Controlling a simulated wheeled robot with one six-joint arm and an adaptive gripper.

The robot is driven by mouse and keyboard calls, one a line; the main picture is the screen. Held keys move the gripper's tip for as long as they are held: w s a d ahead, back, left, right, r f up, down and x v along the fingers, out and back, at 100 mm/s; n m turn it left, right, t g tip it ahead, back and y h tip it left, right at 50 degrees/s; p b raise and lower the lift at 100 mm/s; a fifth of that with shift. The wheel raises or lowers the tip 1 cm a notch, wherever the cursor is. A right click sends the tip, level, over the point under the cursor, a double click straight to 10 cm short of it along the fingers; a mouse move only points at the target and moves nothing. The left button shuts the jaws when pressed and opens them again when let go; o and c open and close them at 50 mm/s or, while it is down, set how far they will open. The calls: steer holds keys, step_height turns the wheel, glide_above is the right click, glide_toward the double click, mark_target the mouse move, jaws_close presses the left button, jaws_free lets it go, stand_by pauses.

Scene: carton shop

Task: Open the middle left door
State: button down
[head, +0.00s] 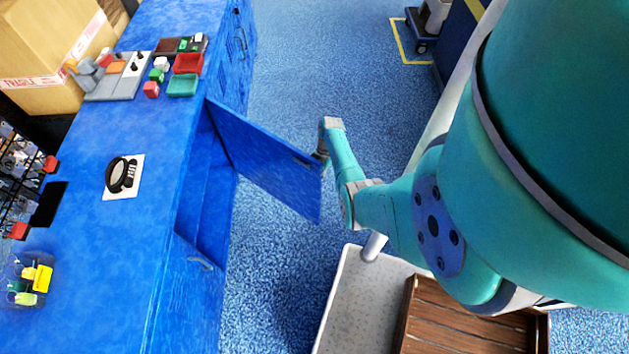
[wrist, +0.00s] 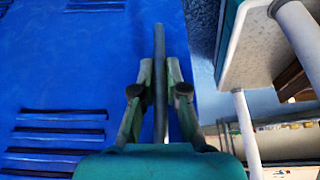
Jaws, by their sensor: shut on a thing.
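The blue cabinet's door (head: 265,160) stands wide open in the head view, swung out from the cabinet front over the floor. Behind it the dark blue inside of the cabinet (head: 203,190) shows. My gripper (head: 321,158) is at the door's free edge, mostly hidden by the door and my arm. In the wrist view my gripper (wrist: 160,95) has its two fingers closed on a dark upright bar, which looks like the door's handle (wrist: 160,50). A slotted blue panel (wrist: 60,125) fills the left of that view.
Another cabinet door with a grey handle (head: 200,263) is closed nearer the bottom. The blue worktop (head: 120,230) carries trays, small boxes and a black coil. A white cart (head: 345,300) with a brown wooden crate (head: 465,330) stands at lower right. Blue floor (head: 310,60) is clear beyond the door.

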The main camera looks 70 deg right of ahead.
steer(key=shift+s+d, duration=0.1)
steer(key=shift+d, duration=0.05)
steer(key=c, duration=1.2)
jaws_free()
steer(key=shift+r, duration=4.95)
steer(key=shift+c, duration=0.2)
